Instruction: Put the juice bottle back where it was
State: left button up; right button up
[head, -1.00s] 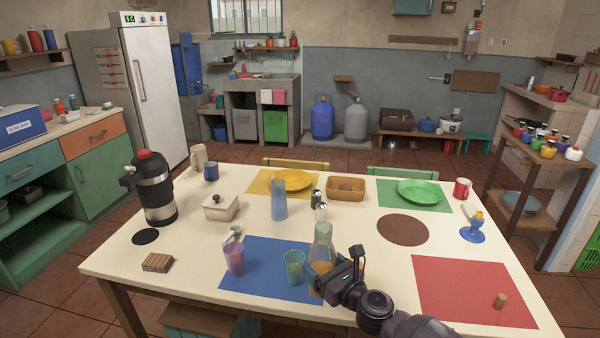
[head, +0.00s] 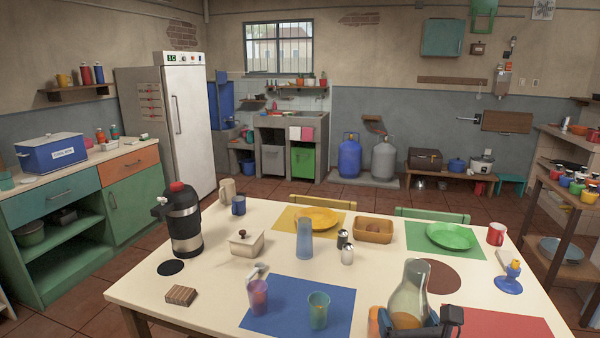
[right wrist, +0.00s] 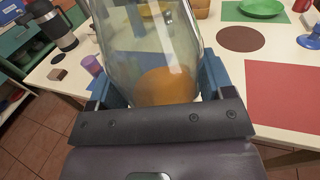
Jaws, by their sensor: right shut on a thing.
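The juice bottle (head: 409,291) is a clear glass carafe with a little orange juice at its bottom. My right gripper (head: 412,325) is shut on it and holds it near the front edge of the table. In the right wrist view the bottle (right wrist: 150,50) fills the space between the fingers, with the orange juice low in it. A dark brown round mat (head: 440,276) lies on the table behind the bottle and is partly hidden by it. My left gripper is not in view.
On the blue mat (head: 285,318) stand a purple cup (head: 258,297) and a green glass (head: 318,311). A blue bottle (head: 304,240), shakers (head: 347,254) and a wooden basket (head: 373,230) stand farther back. The red mat (head: 495,324) is at the right.

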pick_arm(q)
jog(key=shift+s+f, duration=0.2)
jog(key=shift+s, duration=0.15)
pick_arm(e)
jog(key=shift+h, duration=0.3)
jog(key=shift+s+d+f, duration=0.35)
jog(key=shift+s+f, duration=0.25)
jog(key=shift+s, duration=0.1)
jog(key=shift+s+d+f, duration=0.35)
jog(key=shift+s+f, duration=0.2)
jog(key=shift+s, duration=0.15)
jog(key=shift+s+d+f, duration=0.35)
jog(key=shift+s+f, duration=0.25)
jog(key=shift+s, duration=0.1)
